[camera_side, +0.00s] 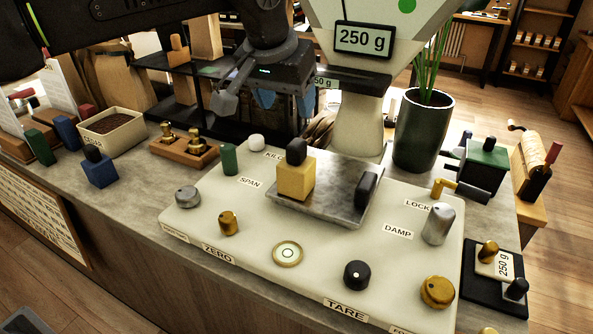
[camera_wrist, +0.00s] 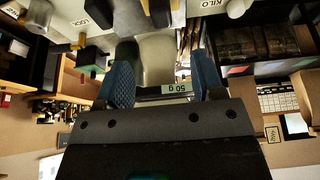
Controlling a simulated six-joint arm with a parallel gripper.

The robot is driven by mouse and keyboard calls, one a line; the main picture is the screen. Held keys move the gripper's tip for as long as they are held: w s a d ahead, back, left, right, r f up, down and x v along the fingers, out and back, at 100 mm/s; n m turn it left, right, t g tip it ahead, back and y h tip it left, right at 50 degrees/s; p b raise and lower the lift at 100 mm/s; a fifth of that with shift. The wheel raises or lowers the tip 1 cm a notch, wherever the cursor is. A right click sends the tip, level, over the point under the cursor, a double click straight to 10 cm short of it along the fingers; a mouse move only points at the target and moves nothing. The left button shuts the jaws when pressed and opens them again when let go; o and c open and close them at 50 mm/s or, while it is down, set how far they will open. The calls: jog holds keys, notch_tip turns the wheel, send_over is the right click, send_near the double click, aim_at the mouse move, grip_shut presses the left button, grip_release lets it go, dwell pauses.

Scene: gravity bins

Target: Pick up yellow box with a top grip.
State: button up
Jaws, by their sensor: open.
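The yellow box (camera_side: 294,180) stands upright on the metal plate (camera_side: 337,203) of the white scale, with a dark block (camera_side: 297,143) on top of it. My gripper (camera_side: 284,100) is open and empty, above and behind the box in the side view, apart from it. Its two blue fingers are spread in the wrist view (camera_wrist: 164,82), with nothing held between them. A dark block with a yellowish edge at the top of the wrist view (camera_wrist: 160,12) may be the top of the box, mostly cut off by the frame.
A black block (camera_side: 366,190) stands on the plate right of the box. A white knob (camera_side: 256,143) and green cylinder (camera_side: 229,159) are to the left. The scale column (camera_side: 358,125) and its 250 g display (camera_side: 363,38) rise behind. A plant pot (camera_side: 422,130) stands back right.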

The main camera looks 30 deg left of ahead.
aim_at(296, 142)
jog(key=x, duration=1.1)
jog(key=shift+w+a+f, duration=0.1)
jog(key=shift+f, duration=0.1)
jog(key=shift+c, duration=0.3)
grip_shut()
